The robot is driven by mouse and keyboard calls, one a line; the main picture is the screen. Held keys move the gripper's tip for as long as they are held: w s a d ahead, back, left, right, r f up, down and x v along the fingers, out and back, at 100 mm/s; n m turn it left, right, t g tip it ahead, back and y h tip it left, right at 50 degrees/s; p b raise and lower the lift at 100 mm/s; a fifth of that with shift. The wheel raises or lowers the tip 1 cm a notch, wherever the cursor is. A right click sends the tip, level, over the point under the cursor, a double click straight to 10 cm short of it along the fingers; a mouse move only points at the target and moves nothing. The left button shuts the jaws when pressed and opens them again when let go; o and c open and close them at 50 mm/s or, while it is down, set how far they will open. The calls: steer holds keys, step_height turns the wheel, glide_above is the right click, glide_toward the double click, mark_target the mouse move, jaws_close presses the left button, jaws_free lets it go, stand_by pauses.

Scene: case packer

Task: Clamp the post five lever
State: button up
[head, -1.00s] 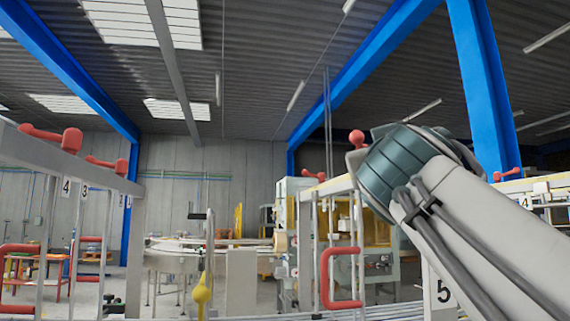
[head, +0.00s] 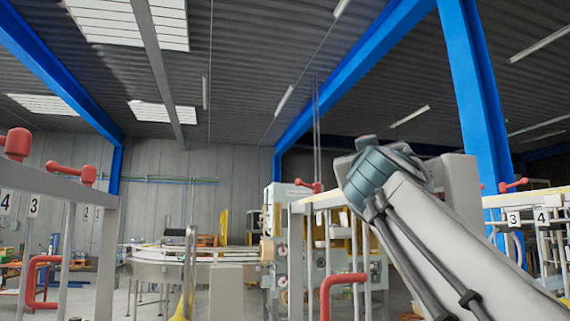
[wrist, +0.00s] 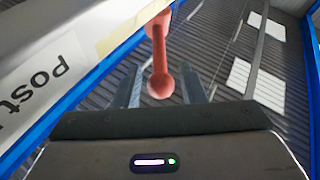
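The red lever (wrist: 159,62) shows in the wrist view, with its round knob towards me and its far end at the top edge. It extends from beside a pale post (wrist: 40,55) whose label reads "Post"; the number is out of the picture. My gripper (wrist: 161,78) is open, with one grey finger on each side of the knob and visible gaps on both sides. I cannot tell whether the knob lies fully between the fingers in depth. In the head view my arm hides the fingers and this lever.
Other red levers stand on the rails at left (head: 18,145), centre (head: 308,185) and right (head: 513,185). Red looped handles (head: 340,290) stick out from the guard frames. A conveyor (head: 180,252) is behind. A blue column (head: 475,100) rises at the right.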

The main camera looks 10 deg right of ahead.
steer(key=p+x, duration=0.2)
steer(key=x, duration=0.4)
steer(key=shift+c, duration=0.4)
steer(key=shift+r, duration=0.1)
jaws_close()
